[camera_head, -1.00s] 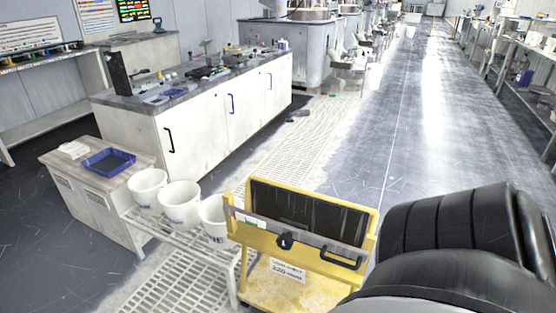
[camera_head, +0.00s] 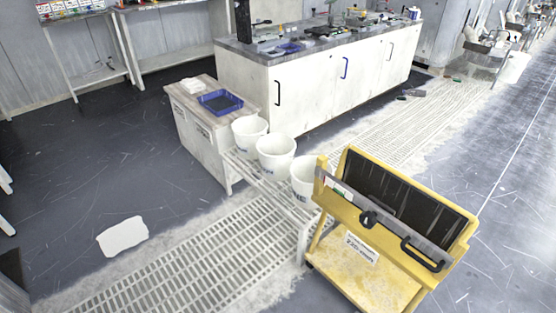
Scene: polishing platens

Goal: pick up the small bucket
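Three white buckets stand in a row on a low white slatted rack (camera_head: 303,217). The left bucket (camera_head: 248,136) is nearest the small cabinet, the middle bucket (camera_head: 276,157) is beside it, and the right bucket (camera_head: 303,181) is partly hidden by the yellow cart. They look similar in size, so I cannot tell which is the small one. Neither of my grippers shows in the view.
A yellow cart (camera_head: 352,278) with a dark panel stands right of the rack. A small cabinet (camera_head: 204,146) carries a blue tray (camera_head: 220,102). A long white counter (camera_head: 308,92) stands behind. The dark floor at left is open, with a white patch (camera_head: 122,236).

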